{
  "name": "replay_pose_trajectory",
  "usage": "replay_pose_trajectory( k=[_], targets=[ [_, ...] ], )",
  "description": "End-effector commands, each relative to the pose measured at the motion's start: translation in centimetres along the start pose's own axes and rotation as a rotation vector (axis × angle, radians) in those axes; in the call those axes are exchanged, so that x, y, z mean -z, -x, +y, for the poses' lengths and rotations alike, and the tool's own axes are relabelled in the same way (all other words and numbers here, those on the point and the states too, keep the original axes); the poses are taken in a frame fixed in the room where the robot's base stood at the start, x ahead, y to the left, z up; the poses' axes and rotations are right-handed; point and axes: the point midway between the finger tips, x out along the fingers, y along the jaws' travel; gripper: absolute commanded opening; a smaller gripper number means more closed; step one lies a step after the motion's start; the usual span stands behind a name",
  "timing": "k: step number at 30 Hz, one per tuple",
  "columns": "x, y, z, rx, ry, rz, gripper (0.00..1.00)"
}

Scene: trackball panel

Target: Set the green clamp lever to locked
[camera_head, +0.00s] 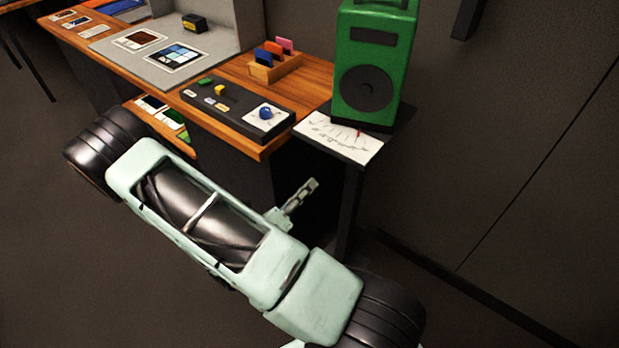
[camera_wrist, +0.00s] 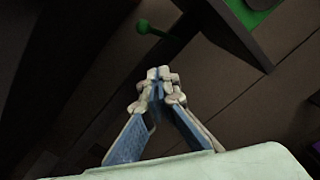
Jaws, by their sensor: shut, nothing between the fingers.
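In the wrist view a green lever (camera_wrist: 160,33), a thin stem with a round green knob at its left end, shows beyond my gripper (camera_wrist: 158,74). The fingertips are together, empty, and look apart from the lever. Its mount is dark and hard to make out, so I cannot tell its setting. In the head view my gripper (camera_head: 313,185) is below the near right corner of the wooden desk. I cannot pick out the lever for sure there; a small green piece (camera_head: 205,81) lies on the dark trackball panel (camera_head: 232,108).
A blue trackball (camera_head: 266,113) sits on the panel. A green speaker (camera_head: 372,65) and a white sheet (camera_head: 338,136) are on a small dark stand at the right. A card holder (camera_head: 274,68) stands on the wooden desk (camera_head: 240,143). Open floor lies in front.

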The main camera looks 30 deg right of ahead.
Motion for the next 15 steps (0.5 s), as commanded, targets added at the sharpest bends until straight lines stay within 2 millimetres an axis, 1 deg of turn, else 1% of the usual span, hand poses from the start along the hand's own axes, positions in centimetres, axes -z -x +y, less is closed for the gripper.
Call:
replay_pose_trajectory(
  k=[1, 6, 11, 12, 15],
  targets=[
    [0.1, -1.1, -0.1, 0.004, -0.001, 0.003, 0.0],
    [0.1, -4.9, -0.1, 0.004, -0.002, 0.004, 0.0],
    [0.1, -8.1, -0.2, 0.004, -0.003, 0.003, 0.0],
    [-0.7, -8.4, -0.1, 0.001, -0.008, 0.002, 0.0],
    [-1.7, -9.4, -0.1, 0.001, -0.007, 0.002, 0.0]
  ],
)
